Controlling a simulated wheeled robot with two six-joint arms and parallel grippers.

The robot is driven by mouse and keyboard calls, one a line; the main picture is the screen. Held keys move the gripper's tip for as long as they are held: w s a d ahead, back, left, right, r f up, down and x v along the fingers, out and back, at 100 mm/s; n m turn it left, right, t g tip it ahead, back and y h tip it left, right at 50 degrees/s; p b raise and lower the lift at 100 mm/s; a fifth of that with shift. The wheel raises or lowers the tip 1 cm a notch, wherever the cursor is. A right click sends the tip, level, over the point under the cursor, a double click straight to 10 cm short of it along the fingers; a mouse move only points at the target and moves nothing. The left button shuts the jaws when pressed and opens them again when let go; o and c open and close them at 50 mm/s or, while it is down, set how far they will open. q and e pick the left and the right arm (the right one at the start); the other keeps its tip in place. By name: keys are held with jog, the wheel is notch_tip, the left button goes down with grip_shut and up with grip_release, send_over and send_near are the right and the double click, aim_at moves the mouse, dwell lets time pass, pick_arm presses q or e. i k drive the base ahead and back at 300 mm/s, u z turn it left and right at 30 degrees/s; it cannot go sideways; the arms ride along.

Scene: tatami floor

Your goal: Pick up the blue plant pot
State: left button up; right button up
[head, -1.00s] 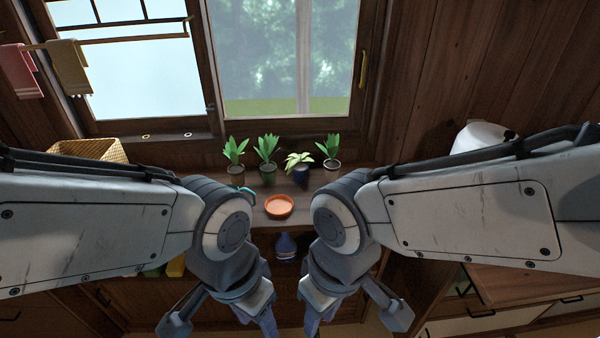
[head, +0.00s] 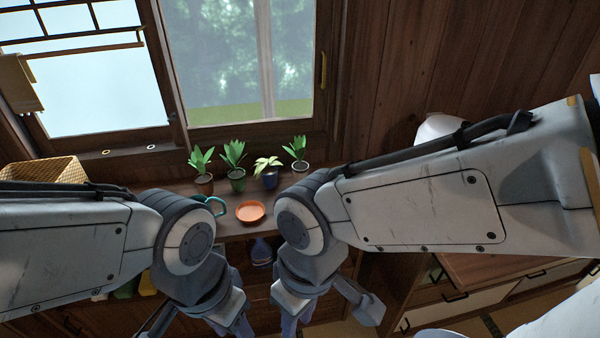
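The blue plant pot (head: 269,181) stands upright on the wooden shelf below the window, holding a pale yellow-green plant. It is third from the left in a row of potted plants. My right gripper (head: 328,315) is in the lower middle of the head view, nearer to me and lower in the picture than the pot. Its fingers are spread apart with nothing seen between them. My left gripper (head: 199,326) is at the bottom edge, also with fingers spread, partly cut off by the frame. Neither gripper touches the pot.
A brown pot (head: 205,185) and a green pot (head: 237,184) stand left of the blue one, a grey pot (head: 300,166) right of it. An orange dish (head: 250,212) and a teal ring-shaped thing (head: 217,206) lie in front. A blue bottle (head: 261,252) stands below.

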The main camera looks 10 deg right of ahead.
aim_at(266, 168)
jog(key=z, duration=0.4)
jog(key=i, duration=0.9)
jog(key=u, duration=0.25)
